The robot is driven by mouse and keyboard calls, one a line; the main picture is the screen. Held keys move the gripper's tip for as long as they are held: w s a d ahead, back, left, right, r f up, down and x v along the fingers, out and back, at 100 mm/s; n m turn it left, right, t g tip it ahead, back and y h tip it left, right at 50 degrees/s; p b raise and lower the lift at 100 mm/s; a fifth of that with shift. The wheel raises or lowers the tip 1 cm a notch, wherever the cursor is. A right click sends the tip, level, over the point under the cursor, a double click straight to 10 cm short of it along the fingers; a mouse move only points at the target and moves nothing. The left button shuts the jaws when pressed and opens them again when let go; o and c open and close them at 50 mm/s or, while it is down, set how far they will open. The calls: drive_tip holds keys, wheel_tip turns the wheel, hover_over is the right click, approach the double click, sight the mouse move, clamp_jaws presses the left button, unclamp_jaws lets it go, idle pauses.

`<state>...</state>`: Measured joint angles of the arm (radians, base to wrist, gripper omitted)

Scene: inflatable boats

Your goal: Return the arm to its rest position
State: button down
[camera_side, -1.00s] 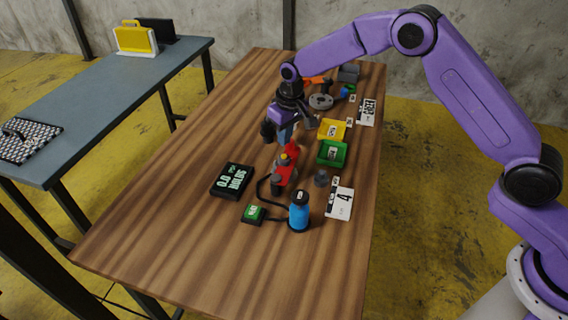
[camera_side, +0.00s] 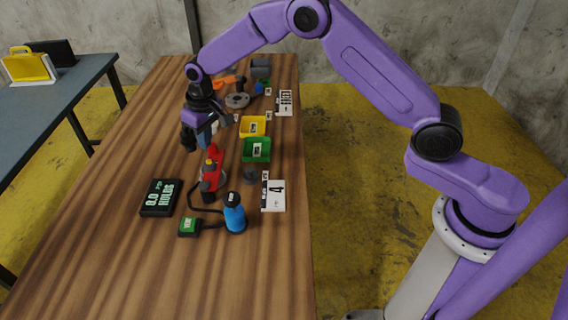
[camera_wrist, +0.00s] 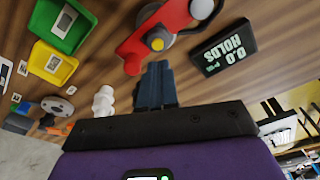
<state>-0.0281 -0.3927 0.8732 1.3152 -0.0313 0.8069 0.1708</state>
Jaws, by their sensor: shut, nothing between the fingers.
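My gripper (camera_side: 205,143) hangs over the wooden table, its blue-grey fingers pointing down. The fingers also show in the wrist view (camera_wrist: 155,68), pressed together with nothing between them. Below and just in front of it lies a red device with a yellow knob (camera_side: 211,175); it also shows in the wrist view (camera_wrist: 172,22). The fingers look apart from it, though the exact gap is hard to tell. My arm is bent, with its elbow raised high and the forearm reaching left across the table.
A green tray (camera_side: 256,158) and yellow tray (camera_side: 252,134) sit to the right. The table's near end (camera_side: 200,285) is clear.

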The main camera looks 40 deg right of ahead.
drive_tip(key=s+d+r+n+g, duration=0.15)
drive_tip(key=s+r, duration=0.35)
drive_tip(key=s, duration=0.5)
drive_tip(key=s+r+n+t, duration=0.1)
drive_tip(key=s+r+n, duration=0.3)
drive_tip(key=s, duration=0.7)
drive_tip(key=s+d+r+n, duration=0.1)
drive_tip(key=s+d+n, duration=0.1)
drive_tip(key=s+d, duration=0.5)
drive_tip(key=s+d+r+n+g, duration=0.1)
drive_tip(key=s+d, duration=0.5)
drive_tip(key=s, duration=0.9)
drive_tip(key=shift+d+r+n, duration=0.2)
drive_tip(key=shift+d+n, duration=0.15)
drive_tip(key=shift+n, duration=0.2)
